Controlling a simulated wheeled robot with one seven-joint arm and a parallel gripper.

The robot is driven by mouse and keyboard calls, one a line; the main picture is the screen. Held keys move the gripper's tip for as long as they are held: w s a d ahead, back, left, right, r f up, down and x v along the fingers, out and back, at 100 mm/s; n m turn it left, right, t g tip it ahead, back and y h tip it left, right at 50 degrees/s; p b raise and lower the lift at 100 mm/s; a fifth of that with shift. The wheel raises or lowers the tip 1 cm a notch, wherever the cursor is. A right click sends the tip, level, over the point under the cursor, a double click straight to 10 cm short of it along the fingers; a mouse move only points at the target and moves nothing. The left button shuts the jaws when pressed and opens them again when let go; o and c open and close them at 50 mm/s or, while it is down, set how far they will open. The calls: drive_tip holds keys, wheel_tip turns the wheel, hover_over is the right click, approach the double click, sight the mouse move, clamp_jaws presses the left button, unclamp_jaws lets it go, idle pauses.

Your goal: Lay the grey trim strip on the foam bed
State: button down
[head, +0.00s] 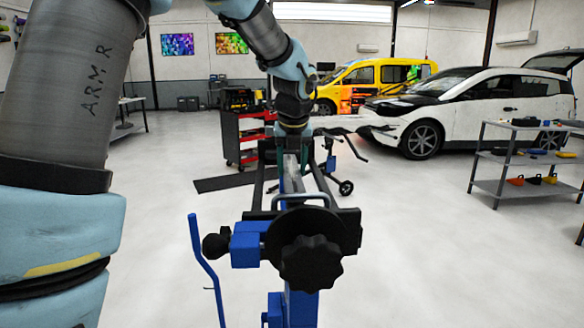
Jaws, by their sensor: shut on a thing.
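My gripper (294,138) is at the end of my arm, above the blue and black stand in the middle of the view. It points down and is shut on what looks like the grey trim strip (291,168). Only a short grey piece shows below it, seen end-on between two dark rails. The fingertips are small and partly hidden by the wrist. The foam bed cannot be told apart clearly; it may be part of the stand. I cannot tell whether the strip touches anything beneath it.
The blue stand (246,245) with a large black knob (310,262) fills the near middle. A red and black tool cart (240,135) is behind it. A pale panel (350,121) lies on a stand beyond. A grey shelf (520,165) is right. Open floor (440,260) lies between.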

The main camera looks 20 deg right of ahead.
drive_tip(key=shift+f, duration=0.3)
drive_tip(key=shift+c, duration=1.3)
unclamp_jaws()
drive_tip(key=b+v, duration=0.1)
drive_tip(key=v, duration=1.1)
